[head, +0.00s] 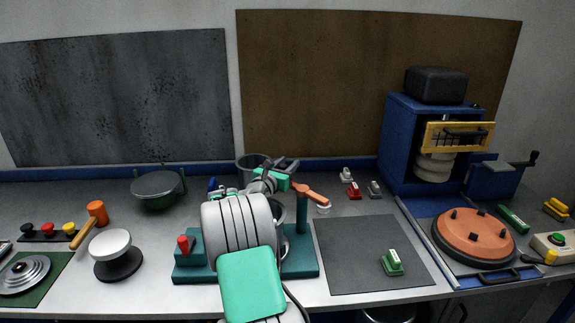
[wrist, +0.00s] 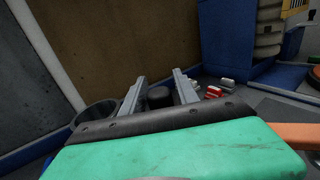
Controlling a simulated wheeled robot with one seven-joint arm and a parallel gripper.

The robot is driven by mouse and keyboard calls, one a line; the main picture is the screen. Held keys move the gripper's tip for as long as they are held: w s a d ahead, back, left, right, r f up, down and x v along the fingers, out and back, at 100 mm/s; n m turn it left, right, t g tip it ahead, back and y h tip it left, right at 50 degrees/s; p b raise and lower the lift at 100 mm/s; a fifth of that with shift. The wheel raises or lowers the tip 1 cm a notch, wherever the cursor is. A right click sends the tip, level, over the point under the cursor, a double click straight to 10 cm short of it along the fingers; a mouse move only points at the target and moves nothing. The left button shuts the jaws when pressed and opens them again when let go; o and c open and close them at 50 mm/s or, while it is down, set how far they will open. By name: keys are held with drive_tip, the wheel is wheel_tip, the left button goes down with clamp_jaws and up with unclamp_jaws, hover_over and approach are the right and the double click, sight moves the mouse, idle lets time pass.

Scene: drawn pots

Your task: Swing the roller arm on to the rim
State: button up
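The orange roller arm (head: 311,193) sits by the top of a teal post (head: 302,214) on a teal base (head: 305,263). A pale roller (head: 323,209) hangs under its right end; its left part is hidden behind my gripper. In the wrist view a piece of the orange arm (wrist: 299,135) shows at the right edge. My gripper (head: 287,164) is beside and above the arm, fingers apart. In the wrist view a dark stub (wrist: 160,98) shows between the fingers (wrist: 159,76), with gaps beside it. A grey rim (head: 281,212) behind my arm is mostly hidden.
A red knob (head: 184,245) is on the base's left. A grey bin (head: 250,163) stands behind my gripper. Small red and grey pieces (head: 354,191) lie to the right. A dark mat (head: 365,262) bears a green block (head: 391,263). A blue kiln (head: 397,145) stands at the right.

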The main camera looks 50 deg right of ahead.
clamp_jaws()
idle(1.1)
